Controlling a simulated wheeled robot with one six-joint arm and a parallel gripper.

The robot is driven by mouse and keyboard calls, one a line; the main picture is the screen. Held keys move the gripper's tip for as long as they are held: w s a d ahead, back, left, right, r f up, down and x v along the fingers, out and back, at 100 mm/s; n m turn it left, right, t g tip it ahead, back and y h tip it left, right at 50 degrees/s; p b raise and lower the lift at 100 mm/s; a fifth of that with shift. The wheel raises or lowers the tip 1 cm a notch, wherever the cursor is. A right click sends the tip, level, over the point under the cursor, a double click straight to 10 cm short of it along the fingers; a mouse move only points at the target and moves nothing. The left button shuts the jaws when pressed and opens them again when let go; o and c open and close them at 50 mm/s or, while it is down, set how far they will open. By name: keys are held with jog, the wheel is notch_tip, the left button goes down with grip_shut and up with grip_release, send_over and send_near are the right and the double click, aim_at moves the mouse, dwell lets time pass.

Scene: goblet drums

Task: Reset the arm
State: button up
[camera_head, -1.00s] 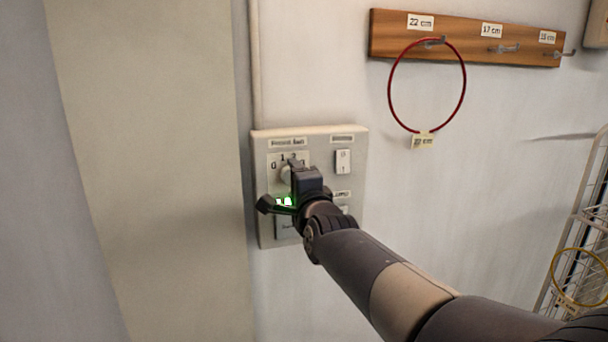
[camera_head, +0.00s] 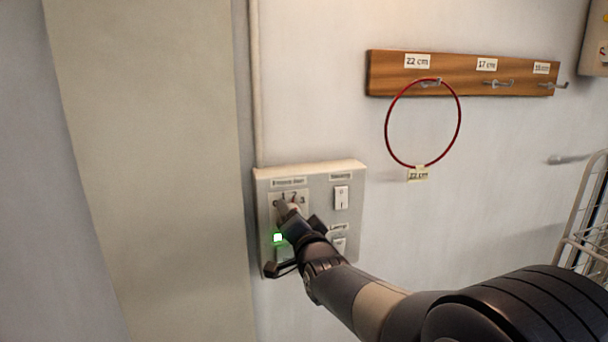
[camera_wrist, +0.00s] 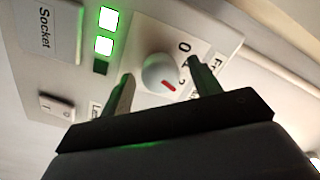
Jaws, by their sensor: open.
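My gripper (camera_head: 290,212) is in front of the wall control panel (camera_head: 318,184), at its rotary knob. In the wrist view the two fingers of my gripper (camera_wrist: 160,88) stand apart, one on each side of the round grey knob (camera_wrist: 158,68) with its red mark. I cannot tell whether the fingers touch the knob. Green lights (camera_wrist: 106,30) glow beside the knob. In the head view my gripper and wrist hide most of the knob and part of the panel.
A wooden hook rail (camera_head: 390,75) holds a red ring (camera_head: 387,125). A white wire rack (camera_head: 590,235) stands at the right edge. The wall between is clear.

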jog(key=n+p, duration=0.2)
jog(key=p, duration=0.1)
jog(key=n+p, duration=0.3)
jog(key=p, duration=0.1)
jog(key=s+n+p, duration=0.1)
jog(key=n+p, duration=0.2)
jog(key=shift+d, duration=0.2)
dwell(0.4)
jog(key=shift+s, duration=0.1)
